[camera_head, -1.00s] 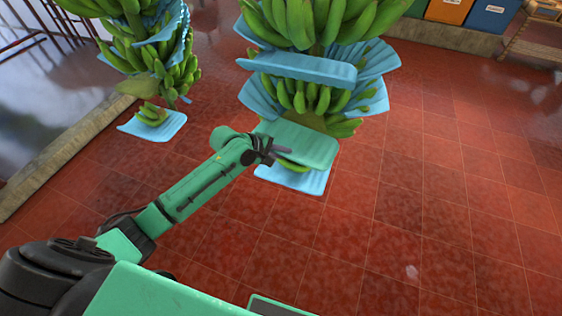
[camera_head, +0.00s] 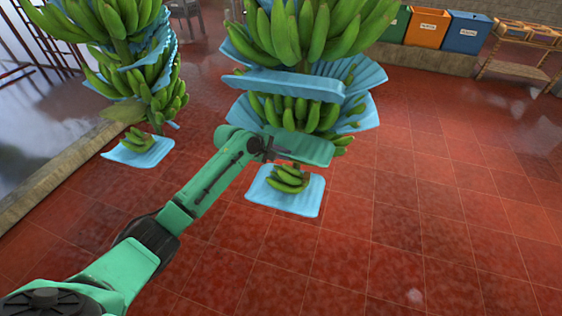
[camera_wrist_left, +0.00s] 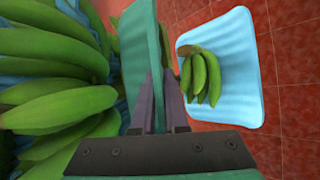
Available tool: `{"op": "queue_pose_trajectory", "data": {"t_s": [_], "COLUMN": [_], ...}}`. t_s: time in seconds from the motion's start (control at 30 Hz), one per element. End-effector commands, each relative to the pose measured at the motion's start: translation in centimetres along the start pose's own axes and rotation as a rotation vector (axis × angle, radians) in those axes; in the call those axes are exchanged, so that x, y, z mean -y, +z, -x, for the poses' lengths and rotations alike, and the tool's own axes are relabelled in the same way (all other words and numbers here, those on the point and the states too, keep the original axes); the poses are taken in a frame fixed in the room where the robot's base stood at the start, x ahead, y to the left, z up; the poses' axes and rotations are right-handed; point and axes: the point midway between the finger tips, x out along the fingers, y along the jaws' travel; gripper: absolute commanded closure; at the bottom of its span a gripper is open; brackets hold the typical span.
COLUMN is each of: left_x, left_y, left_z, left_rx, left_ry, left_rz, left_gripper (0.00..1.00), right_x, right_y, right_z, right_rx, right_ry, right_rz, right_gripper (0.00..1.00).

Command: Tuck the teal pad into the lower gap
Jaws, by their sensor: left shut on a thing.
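The teal pad (camera_head: 308,151) is a thin ribbed sheet at the middle bunch. My left gripper (camera_head: 268,149) is shut on its near left edge. The pad lies at the height of the lower gap, between a banana hand (camera_head: 296,113) above and the small lowest hand (camera_head: 289,180) below. In the left wrist view, the pad (camera_wrist_left: 138,62) stands edge-on in my left gripper (camera_wrist_left: 157,92), with large bananas (camera_wrist_left: 55,95) to its left and the small hand (camera_wrist_left: 203,76) to its right. I cannot tell how deep it reaches. My right gripper is out of view.
A light blue pad (camera_head: 262,192) lies under the lowest hand. Another blue pad (camera_head: 285,84) sits higher on this bunch. A second bunch (camera_head: 140,85) hangs at the left. Coloured bins (camera_head: 427,28) stand at the back. The tiled floor at the right is clear.

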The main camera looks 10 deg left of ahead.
Motion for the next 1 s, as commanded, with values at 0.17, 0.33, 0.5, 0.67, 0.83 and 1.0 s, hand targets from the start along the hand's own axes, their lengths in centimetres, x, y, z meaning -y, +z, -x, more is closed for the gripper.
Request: {"op": "queue_pose_trajectory", "data": {"t_s": [0.17,0.33,0.5,0.67,0.83,1.0], "left_x": [-0.4,-0.45,-0.4,-0.18,0.03,0.09], "left_y": [-0.25,-0.24,-0.25,-0.3,-0.38,-0.4], "left_z": [-0.25,-0.22,-0.25,-0.48,-0.65,-0.66], "left_rx": [-0.001,-0.002,-0.001,-0.001,-0.001,-0.001], "left_ry": [0.002,0.002,0.002,0.002,0.002,0.001], "left_rz": [-0.002,-0.002,-0.001,-0.001,-0.002,-0.002], "left_gripper": [1.0,1.0,1.0,1.0,1.0,0.66], "right_x": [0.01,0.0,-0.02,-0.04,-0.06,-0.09], "right_y": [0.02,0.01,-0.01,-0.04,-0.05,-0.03], "right_z": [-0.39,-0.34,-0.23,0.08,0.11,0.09], "right_rx": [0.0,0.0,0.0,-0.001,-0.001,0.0], "right_ry": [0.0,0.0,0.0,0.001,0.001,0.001], "right_rz": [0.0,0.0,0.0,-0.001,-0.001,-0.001], "right_gripper": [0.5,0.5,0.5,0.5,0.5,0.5]}}
